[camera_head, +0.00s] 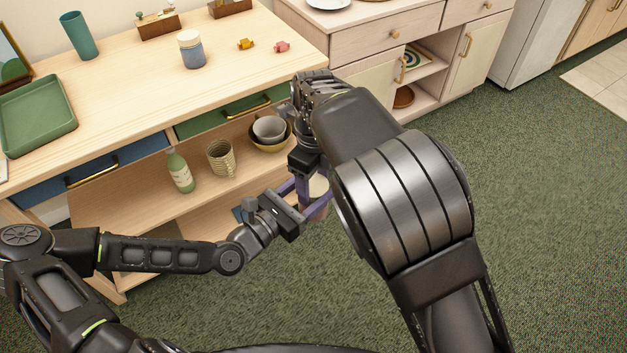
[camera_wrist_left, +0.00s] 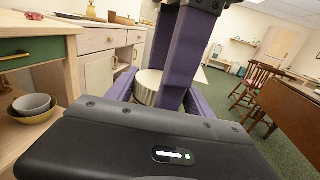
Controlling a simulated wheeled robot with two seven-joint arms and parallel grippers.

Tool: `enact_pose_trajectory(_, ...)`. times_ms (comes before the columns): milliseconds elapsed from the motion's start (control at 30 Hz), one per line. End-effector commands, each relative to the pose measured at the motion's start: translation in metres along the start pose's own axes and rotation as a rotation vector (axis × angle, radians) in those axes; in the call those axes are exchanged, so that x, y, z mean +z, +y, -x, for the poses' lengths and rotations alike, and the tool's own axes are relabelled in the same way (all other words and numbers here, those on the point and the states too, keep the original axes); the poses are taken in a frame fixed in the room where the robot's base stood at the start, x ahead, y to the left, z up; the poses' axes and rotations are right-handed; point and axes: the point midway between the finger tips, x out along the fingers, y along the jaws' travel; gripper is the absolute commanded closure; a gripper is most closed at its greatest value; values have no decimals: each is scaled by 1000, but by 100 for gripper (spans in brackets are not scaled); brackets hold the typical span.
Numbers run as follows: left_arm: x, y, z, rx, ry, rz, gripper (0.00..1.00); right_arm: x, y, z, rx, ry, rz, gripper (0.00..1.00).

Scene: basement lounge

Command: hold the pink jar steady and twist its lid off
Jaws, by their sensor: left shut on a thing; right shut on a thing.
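The pink jar (camera_head: 317,212) is held in the air in front of the shelf, mostly hidden by my grippers. Its pale lid (camera_head: 319,186) shows in part, and also between purple fingers in the left wrist view (camera_wrist_left: 148,88). My left gripper (camera_head: 314,200) comes from the left, its purple fingers shut around the jar's sides. My right gripper (camera_head: 312,188) points down from above, shut on the lid; its upright purple fingers also show in the left wrist view (camera_wrist_left: 178,95). I cannot see whether the lid has turned or lifted.
A wooden sideboard (camera_head: 130,95) stands behind, with a green tray (camera_head: 38,115), teal cup (camera_head: 79,35) and lidded blue jar (camera_head: 191,50) on top. Its lower shelf holds a green bottle (camera_head: 180,172), a woven mug (camera_head: 221,158) and bowls (camera_head: 269,130).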

Motion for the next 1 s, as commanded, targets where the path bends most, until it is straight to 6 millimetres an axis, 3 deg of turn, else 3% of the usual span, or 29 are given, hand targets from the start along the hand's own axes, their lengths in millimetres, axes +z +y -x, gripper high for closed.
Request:
enact_pose_trajectory(167, 0, -1, 0, -2, 0, 0, 100, 0, 0, 1, 0, -2, 231, 86)
enact_pose_trajectory(400, 0, -1, 0, -3, 0, 0, 100, 0, 0, 1, -2, 0, 254, 88)
enact_pose_trajectory(433, 0, -1, 0, -3, 0, 0, 100, 0, 0, 1, -2, 0, 253, 38)
enact_pose_trajectory(700, 0, -1, 0, -2, 0, 0, 100, 0, 0, 1, -1, 0, 250, 17)
enact_pose_trajectory(1000, 0, 0, 0, -1, -1, 0, 100, 0, 0, 5, -1, 0, 249, 17)
